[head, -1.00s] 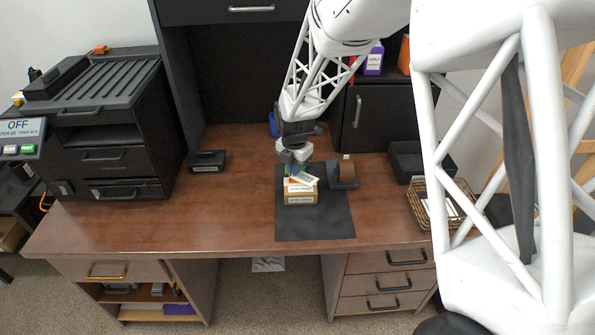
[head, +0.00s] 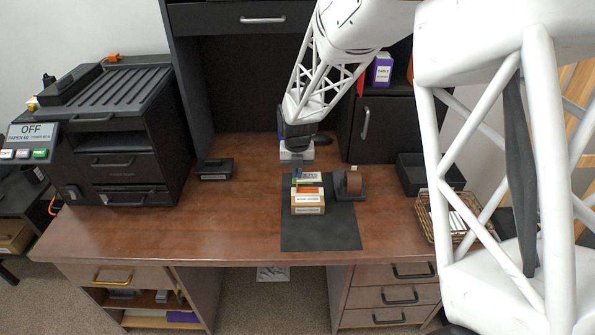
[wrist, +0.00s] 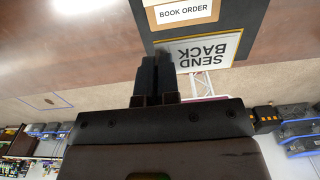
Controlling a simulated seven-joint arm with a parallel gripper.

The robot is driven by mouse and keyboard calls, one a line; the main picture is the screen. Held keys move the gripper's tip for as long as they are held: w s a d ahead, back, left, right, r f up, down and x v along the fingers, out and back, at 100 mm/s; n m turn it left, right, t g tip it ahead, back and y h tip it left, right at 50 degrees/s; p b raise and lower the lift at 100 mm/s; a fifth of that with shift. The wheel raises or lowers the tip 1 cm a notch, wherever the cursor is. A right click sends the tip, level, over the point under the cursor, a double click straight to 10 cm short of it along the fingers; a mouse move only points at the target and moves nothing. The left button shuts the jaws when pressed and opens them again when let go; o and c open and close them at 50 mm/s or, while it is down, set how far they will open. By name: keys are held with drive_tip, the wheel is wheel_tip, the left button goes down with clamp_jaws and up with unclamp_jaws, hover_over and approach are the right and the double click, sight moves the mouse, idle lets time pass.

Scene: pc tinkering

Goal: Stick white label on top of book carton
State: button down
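The book carton (head: 308,209) is a small brown box with an orange and white top, standing on the dark mat (head: 335,238). In the wrist view its white "BOOK ORDER" strip (wrist: 186,13) shows at the top edge. The white label (wrist: 205,52) reads "SEND BACK", upside down in that view, and has a thin yellowish border. In the head view the label (head: 311,175) shows at the carton's far side. My gripper (wrist: 157,62) is closed at one edge of the label and seems to hold it. Whether the label touches the carton is unclear.
A tape dispenser (head: 351,185) stands right of the carton on the mat. A small black box (head: 215,169) and the printer (head: 118,150) are left. The desk's left middle is clear.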

sight(297, 200)
idle(0.3)
drive_tip(key=shift+f, duration=4.6)
drive_tip(key=shift+f, duration=0.5)
drive_tip(key=c, duration=1.3)
unclamp_jaws()
drive_tip(key=shift+o, duration=0.2)
drive_tip(key=shift+r, duration=0.1)
drive_tip(key=shift+r, duration=3.85)
